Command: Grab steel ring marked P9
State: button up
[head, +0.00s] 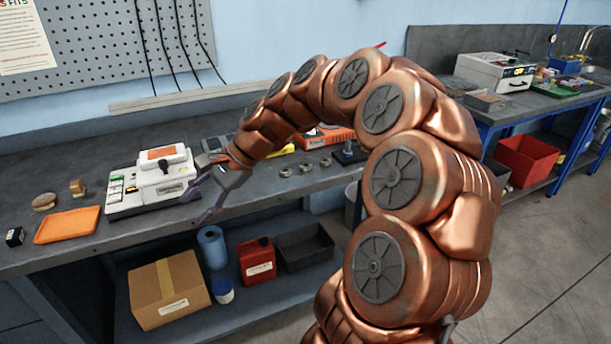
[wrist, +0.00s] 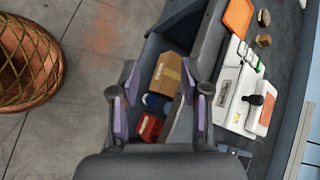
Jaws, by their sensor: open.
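Three small steel rings lie in a row on the dark bench top in the head view: a left ring (head: 285,172), a middle ring (head: 306,169) and a right ring (head: 325,162). Their markings are too small to read, so I cannot tell which is P9. My gripper (head: 198,206) is open and empty. It hangs near the bench's front edge, left of the rings and in front of the white instrument. In the wrist view, the gripper (wrist: 158,68) shows both fingers spread apart, and no ring is visible there.
The white instrument (head: 122,200) and orange tray (head: 68,225) stand on the bench (head: 240,205). An orange box (head: 325,138) is behind the rings. The shelf below holds a cardboard box (head: 168,290), red canister (head: 257,262) and black bin (head: 304,247). Bench space in front of the rings is clear.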

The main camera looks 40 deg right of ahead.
jog(key=w+d+f+m+t+b, duration=0.25)
jog(key=w+d+m, duration=0.25)
jog(key=d, duration=0.5)
jog(key=m+t+h+b, duration=0.25)
jog(key=m+t, duration=0.35)
jog(key=m, duration=0.3)
send_near(303, 164)
jog(key=shift+g, duration=0.25)
jog(key=w+a+r, duration=0.1)
jog(key=a, duration=0.2)
jog(key=w+a+r, duration=0.1)
jog(key=a, duration=0.3)
jog(key=w+a+r, duration=0.1)
jog(key=a, duration=0.3)
jog(key=shift+a+r, duration=0.1)
jog(key=s+d+f+m, duration=0.1)
jog(key=d, duration=0.2)
jog(key=s+d+f+m+t+h, duration=0.1)
jog(key=d+m, duration=0.1)
jog(key=d, duration=0.1)
jog(key=s+d+f+m+h, duration=0.1)
jog(key=d, duration=0.2)
jog(key=shift+s+d+f, duration=0.1)
jog(key=shift+d, duration=0.1)
jog(key=shift+x, duration=3.8)
jog(key=shift+s+d+f+m, duration=0.1)
jog(key=shift+d+f+m, duration=0.1)
jog(key=shift+m, duration=0.1)
jog(key=c, duration=0.9)
